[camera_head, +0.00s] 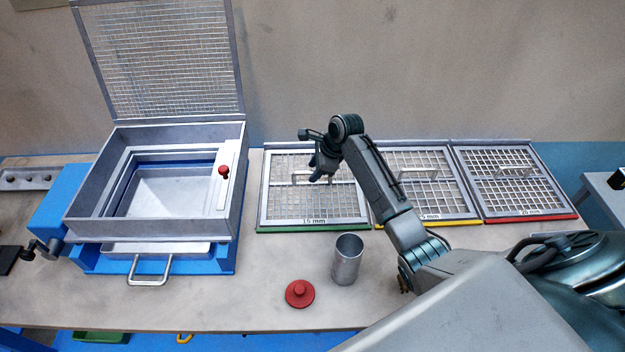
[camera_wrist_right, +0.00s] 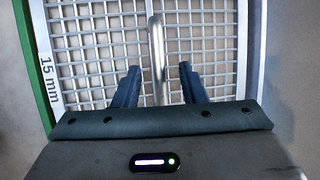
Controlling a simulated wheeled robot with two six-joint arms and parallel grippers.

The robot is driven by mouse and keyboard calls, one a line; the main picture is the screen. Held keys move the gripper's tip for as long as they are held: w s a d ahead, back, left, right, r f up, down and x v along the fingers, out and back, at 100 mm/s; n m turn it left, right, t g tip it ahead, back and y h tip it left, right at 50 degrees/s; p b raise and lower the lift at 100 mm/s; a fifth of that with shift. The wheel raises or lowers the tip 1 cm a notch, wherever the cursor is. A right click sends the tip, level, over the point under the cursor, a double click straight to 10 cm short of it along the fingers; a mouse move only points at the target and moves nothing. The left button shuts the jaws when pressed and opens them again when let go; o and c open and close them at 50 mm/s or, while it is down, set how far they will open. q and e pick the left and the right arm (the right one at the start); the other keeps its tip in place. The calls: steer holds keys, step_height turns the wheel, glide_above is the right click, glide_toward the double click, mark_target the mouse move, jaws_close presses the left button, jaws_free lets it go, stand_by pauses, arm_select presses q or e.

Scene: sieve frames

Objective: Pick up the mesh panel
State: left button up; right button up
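A mesh panel marked 15 mm, with a grey frame and green front edge (camera_head: 314,229), lies flat on the bench. Its wire grid and silver handle fill the right wrist view, where the handle (camera_wrist_right: 156,45) runs between my fingers. My right gripper (camera_head: 316,172) is over this panel at its handle. In the right wrist view the gripper (camera_wrist_right: 158,82) is open, with a finger on each side of the handle and a gap to each. Two similar panels lie to the right, one with a yellow edge (camera_head: 432,222) and one with a red edge (camera_head: 530,217). My left gripper is not in view.
A blue sieve machine (camera_head: 220,258) with a raised mesh lid (camera_head: 160,55) stands at the left. A metal cup (camera_head: 346,262) and a red knobbed disc (camera_head: 299,294) stand in front of the green-edged panel. The wall is close behind the panels.

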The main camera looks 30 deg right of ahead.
steer(key=shift+x, duration=1.05)
steer(key=shift+a+f, duration=0.1)
steer(key=shift+f, duration=0.15)
jaws_close()
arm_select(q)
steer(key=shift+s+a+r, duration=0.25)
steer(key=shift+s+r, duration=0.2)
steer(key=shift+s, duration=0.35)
arm_select(e)
steer(key=shift+w+r, duration=0.1)
